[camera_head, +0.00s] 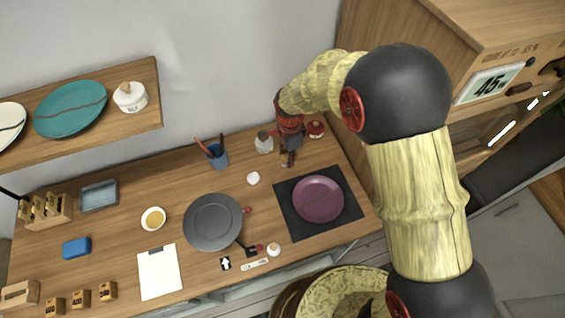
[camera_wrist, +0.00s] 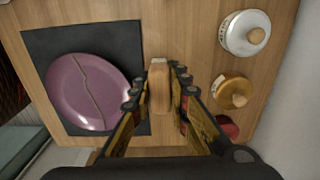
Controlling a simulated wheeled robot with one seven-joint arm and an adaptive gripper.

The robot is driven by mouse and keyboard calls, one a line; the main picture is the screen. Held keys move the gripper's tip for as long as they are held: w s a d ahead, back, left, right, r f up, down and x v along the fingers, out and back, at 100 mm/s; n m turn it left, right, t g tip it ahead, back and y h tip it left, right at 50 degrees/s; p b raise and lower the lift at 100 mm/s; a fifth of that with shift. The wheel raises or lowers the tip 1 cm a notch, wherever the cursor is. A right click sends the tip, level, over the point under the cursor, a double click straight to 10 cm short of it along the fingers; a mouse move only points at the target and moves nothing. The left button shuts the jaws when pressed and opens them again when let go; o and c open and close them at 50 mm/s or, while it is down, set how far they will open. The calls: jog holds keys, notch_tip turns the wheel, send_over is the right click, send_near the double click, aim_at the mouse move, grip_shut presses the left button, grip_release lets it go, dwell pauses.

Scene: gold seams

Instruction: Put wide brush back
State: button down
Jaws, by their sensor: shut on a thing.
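My gripper (camera_wrist: 159,92) is shut on a light wooden piece, seen end-on in the wrist view, which I take to be the wide brush (camera_wrist: 158,72). Its bristles cannot be made out. In the head view my gripper (camera_head: 289,158) is over the back right of the worktop, behind the dark mat. A blue cup (camera_head: 218,160) holding several red and dark handles stands to its left, near the wall. Whether the held piece touches the worktop cannot be told.
A purple plate with a seam (camera_head: 318,199) lies on the dark mat (camera_head: 289,216). Lidded jars stand close to my gripper: white (camera_wrist: 241,35), gold (camera_wrist: 232,92) and red (camera_wrist: 227,126). A grey plate (camera_head: 213,222) lies left of the mat. A shelf (camera_head: 145,108) overhangs the back left.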

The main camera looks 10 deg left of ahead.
aim_at(282, 168)
jog(key=shift+w+a+f, duration=0.3)
jog(key=shift+a+f, duration=0.15)
jog(key=shift+f, duration=0.15)
jog(key=shift+w+a+f, duration=0.3)
jog(key=shift+a+f, duration=0.1)
jog(key=shift+f, duration=0.15)
jog(key=shift+w+a+f, duration=0.15)
jog(key=shift+a+f, duration=0.1)
jog(key=shift+f, duration=0.3)
jog(key=shift+f+b, duration=0.35)
jog(key=shift+f, duration=0.95)
jog(key=shift+f, duration=0.2)
jog(key=c, duration=1.7)
grip_release()
jog(key=shift+r, duration=0.1)
